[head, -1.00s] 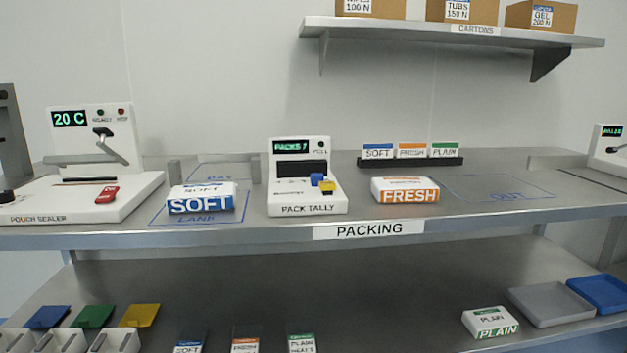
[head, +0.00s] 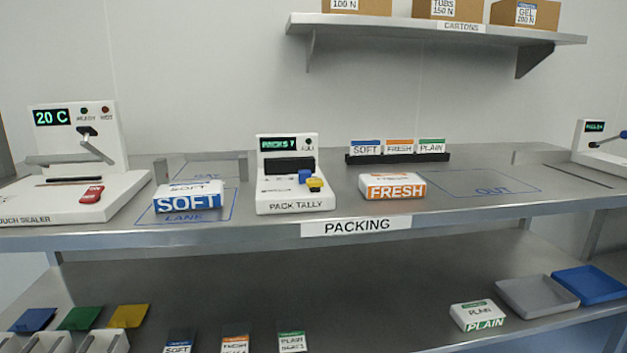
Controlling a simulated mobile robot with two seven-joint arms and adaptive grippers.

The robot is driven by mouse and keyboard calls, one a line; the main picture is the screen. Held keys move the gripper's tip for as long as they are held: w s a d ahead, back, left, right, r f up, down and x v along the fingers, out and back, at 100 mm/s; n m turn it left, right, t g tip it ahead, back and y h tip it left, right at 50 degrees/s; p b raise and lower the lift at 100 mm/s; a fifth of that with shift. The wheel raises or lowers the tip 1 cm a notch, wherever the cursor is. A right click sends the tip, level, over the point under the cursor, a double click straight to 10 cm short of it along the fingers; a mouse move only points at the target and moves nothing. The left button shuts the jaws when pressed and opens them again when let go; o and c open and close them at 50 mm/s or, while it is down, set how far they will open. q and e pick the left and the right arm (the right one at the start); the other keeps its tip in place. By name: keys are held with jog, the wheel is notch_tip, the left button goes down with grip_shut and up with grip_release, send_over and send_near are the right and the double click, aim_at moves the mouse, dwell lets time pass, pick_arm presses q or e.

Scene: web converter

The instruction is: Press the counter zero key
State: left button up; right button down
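The pack tally counter (head: 290,196) is a white unit on the packing bench, left of the picture's middle. Its green display (head: 279,144) reads PACKS 7. The markings beside the keys are too small to read, so I cannot tell which one is the zero key. Neither of my grippers shows in the head view.
A blue SOFT pack (head: 189,197) stands left of the counter, and an orange FRESH pack (head: 393,187) stands right of it. The pouch sealer (head: 80,165) is at the far left.

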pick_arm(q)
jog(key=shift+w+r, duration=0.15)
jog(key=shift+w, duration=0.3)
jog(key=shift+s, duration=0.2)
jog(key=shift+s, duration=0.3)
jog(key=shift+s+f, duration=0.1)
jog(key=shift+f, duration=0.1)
